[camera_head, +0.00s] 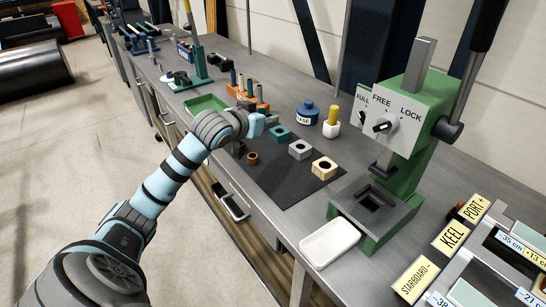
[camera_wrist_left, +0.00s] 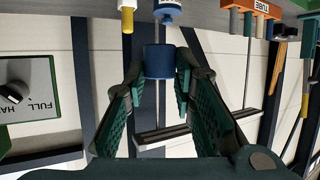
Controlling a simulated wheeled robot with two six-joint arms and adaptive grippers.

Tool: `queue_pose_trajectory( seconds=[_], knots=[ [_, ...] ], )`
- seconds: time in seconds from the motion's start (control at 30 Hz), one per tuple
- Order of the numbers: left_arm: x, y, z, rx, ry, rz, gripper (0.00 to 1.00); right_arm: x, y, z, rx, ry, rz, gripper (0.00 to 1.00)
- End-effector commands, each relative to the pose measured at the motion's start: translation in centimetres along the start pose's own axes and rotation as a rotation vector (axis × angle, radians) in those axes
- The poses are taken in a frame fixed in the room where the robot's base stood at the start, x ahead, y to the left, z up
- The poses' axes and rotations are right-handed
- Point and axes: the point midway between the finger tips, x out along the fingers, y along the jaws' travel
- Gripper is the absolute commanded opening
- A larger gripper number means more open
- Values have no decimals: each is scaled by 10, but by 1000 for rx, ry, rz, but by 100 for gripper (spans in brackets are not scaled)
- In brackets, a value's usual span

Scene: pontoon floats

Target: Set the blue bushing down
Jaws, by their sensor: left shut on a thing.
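The blue bushing (camera_wrist_left: 159,61) is a short dark-blue cylinder, seen in the left wrist view between the two fingertips of my left gripper (camera_wrist_left: 160,76). The gripper is shut on it. In the head view my left gripper (camera_head: 257,124) is over the back left part of the dark mat (camera_head: 283,184), mostly hidden behind my wrist. I cannot clearly make out the bushing there. On the mat are a teal block (camera_head: 280,133), a grey block (camera_head: 301,149) with a hole, a wooden block (camera_head: 324,168) with a hole and a small brown ring (camera_head: 252,158).
A green press (camera_head: 408,150) stands right of the mat, with a white tray (camera_head: 329,243) in front. An orange rack (camera_head: 249,97) and green tray (camera_head: 205,104) lie left. The mat's front is bare.

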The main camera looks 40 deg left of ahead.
Motion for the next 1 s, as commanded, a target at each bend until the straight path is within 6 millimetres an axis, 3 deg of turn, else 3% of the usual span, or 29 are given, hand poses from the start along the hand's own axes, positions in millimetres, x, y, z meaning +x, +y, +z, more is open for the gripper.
queue_pose_trajectory(
  seconds=[0.07, 0.3, 0.4, 0.73, 1.0],
  knots=[
    [7, -3, 14, -6, -4, -15, 5, 4, 0, 0, 0, 0, 0, 40],
    [41, -3, 100, -6, -8, -14, 5, 23, -1, 2, 0, 0, 1, 40],
    [52, -3, 127, -4, -5, -15, 5, 28, -1, 3, -1, -1, 2, 40],
    [73, -3, 179, -2, -3, -14, 5, 41, 0, 4, -1, -1, 3, 40],
    [75, -3, 182, 0, 0, -13, 5, 40, 0, 4, -1, -1, 3, 40]
  ],
)
